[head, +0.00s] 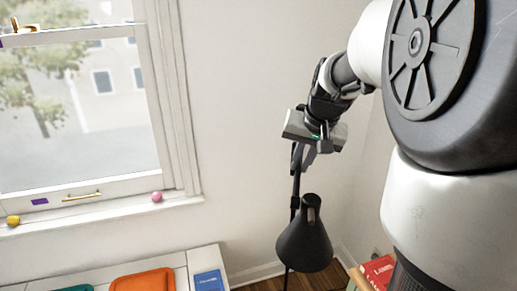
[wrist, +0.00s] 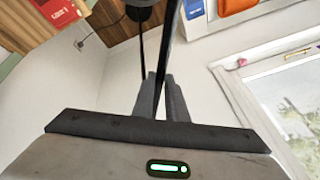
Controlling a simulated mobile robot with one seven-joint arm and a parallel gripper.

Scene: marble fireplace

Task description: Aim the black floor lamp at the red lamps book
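The black floor lamp (head: 305,245) stands near the room corner, with its cone shade hanging downward beside its thin pole. My gripper (head: 297,158) is at the upper part of the lamp, above the shade. In the wrist view my gripper (wrist: 161,95) has its two fingers close together, with the thin black lamp bar (wrist: 169,48) running between them. Part of the dark shade (wrist: 143,4) shows at the top edge there. The red lamps book (head: 379,271) lies at the lower right, partly cut off by the frame and my body; it also shows in the wrist view (wrist: 61,11).
A white bench (head: 180,261) under the window carries an orange tray (head: 143,281), a blue book (head: 208,281) and a teal item. A pink ball (head: 157,197) and a yellow object (head: 13,220) sit on the sill. Walls close in behind the lamp.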

